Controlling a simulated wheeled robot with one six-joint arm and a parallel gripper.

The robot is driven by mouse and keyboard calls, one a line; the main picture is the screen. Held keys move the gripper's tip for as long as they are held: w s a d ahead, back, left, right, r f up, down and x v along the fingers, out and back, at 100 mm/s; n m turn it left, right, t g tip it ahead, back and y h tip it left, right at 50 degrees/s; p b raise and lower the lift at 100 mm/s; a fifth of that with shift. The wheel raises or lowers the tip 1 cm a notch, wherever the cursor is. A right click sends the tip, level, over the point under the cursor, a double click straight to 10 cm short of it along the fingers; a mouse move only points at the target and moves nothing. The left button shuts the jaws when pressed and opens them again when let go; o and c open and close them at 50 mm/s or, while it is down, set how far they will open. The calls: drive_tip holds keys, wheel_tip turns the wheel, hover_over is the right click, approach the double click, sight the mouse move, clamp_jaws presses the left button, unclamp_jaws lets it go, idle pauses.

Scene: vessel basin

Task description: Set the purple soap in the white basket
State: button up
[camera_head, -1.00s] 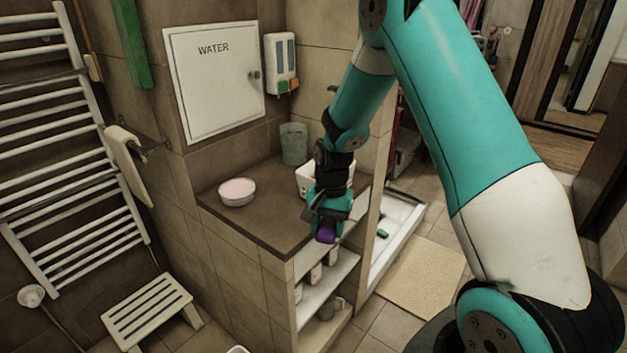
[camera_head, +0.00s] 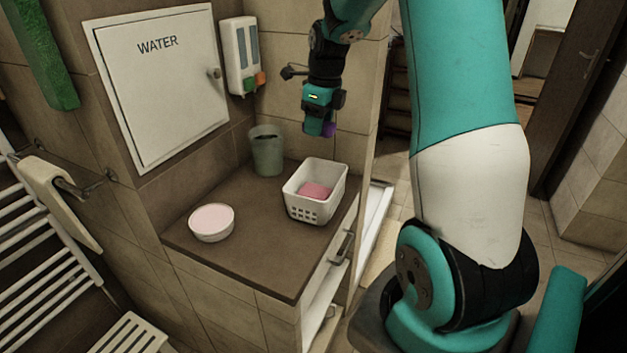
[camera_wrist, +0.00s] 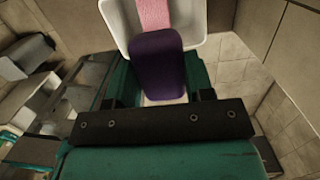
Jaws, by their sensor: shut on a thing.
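The purple soap (camera_head: 329,129) is held at the tip of my gripper (camera_head: 319,124). The wrist view shows the purple soap (camera_wrist: 158,65) large between the fingers, with the gripper (camera_wrist: 155,88) shut on it. The white basket (camera_head: 316,192) stands upright on the brown counter, below the gripper in the head view. A pink soap (camera_head: 315,192) lies inside the basket. In the wrist view the white basket (camera_wrist: 186,17) and the pink soap (camera_wrist: 153,15) show beyond the purple soap, which hides part of the basket.
A white bowl with pink contents (camera_head: 212,222) stands on the counter (camera_head: 262,235) left of the basket. A grey-green cup (camera_head: 267,152) stands behind, near the wall dispenser (camera_head: 241,57). The counter between bowl and basket is clear.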

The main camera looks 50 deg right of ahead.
drive_tip(key=p, duration=0.1)
approach(317, 187)
drive_tip(key=f, duration=0.5)
drive_tip(key=shift+w+a+f, duration=0.1)
drive_tip(key=shift+w+f, duration=0.1)
drive_tip(key=shift+w, duration=0.2)
drive_tip(key=shift+f, duration=0.3)
drive_tip(key=shift+f, duration=0.15)
drive_tip(key=shift+f, duration=0.35)
drive_tip(key=o, duration=1)
drive_tip(key=shift+r, duration=0.15)
